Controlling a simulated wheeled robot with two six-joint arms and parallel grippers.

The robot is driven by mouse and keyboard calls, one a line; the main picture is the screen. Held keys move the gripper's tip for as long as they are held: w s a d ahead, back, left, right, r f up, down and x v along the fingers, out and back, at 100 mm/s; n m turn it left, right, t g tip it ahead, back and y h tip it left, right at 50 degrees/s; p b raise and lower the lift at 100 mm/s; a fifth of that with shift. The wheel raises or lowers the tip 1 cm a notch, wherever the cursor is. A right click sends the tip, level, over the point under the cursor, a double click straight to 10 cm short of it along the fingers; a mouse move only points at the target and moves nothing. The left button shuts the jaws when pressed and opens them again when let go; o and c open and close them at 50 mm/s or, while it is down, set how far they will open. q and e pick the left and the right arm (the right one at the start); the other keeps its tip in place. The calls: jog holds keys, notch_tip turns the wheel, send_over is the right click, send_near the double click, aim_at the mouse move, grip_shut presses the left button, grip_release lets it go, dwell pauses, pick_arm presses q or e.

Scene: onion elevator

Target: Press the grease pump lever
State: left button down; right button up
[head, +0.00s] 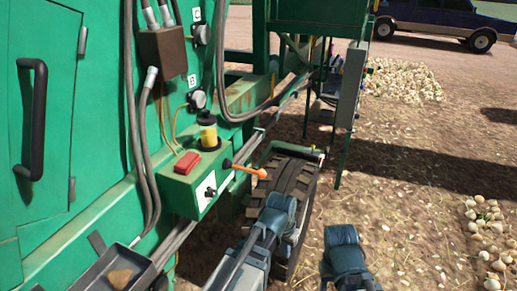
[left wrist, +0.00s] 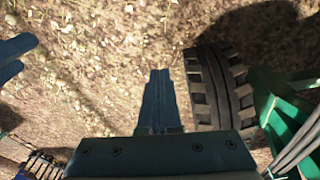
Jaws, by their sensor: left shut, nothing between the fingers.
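The grease pump (head: 190,190) is a green box on the machine's green side, with a red block and a yellow-and-black cylinder on top. Its lever (head: 246,170) has an orange handle and sticks out to the right, roughly level, over the tyre. My left gripper (head: 281,203) is shut and empty, below and right of the handle's end, apart from it in the picture. In the left wrist view its fingers (left wrist: 160,85) are together over the ground; the lever is not seen there. My right gripper (head: 342,238) is farther right, and its jaw opening cannot be made out.
A black tyre (head: 295,178) stands just behind my left gripper; it also shows in the left wrist view (left wrist: 220,85). A grey tray (head: 95,277) sits at the lower left. Hoses (head: 135,120) run down the machine. Onions (head: 487,240) lie on the ground at right.

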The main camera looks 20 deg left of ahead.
aim_at(258, 173)
pick_arm(q)
jog(key=w+a+r+n+t+p, duration=0.1)
jog(key=w+a+r+t+p, duration=0.1)
jog(key=w+a+r+p, duration=0.3)
jog(key=w+a+r+n+t+h+p, duration=0.1)
jog(key=w+a+r+p, duration=0.4)
jog(key=r, duration=0.8)
jog(key=w+a+r+t+p, duration=0.2)
jog(key=w+a+r+p, duration=0.3)
jog(key=a+r+p, duration=0.3)
notch_tip(258, 173, up, 2)
jog(key=p, duration=0.4)
jog(key=shift+a+n+t+h, duration=0.15)
jog(key=shift+n+t+h, duration=0.15)
jog(key=shift+n, duration=0.1)
jog(key=shift+f, duration=0.1)
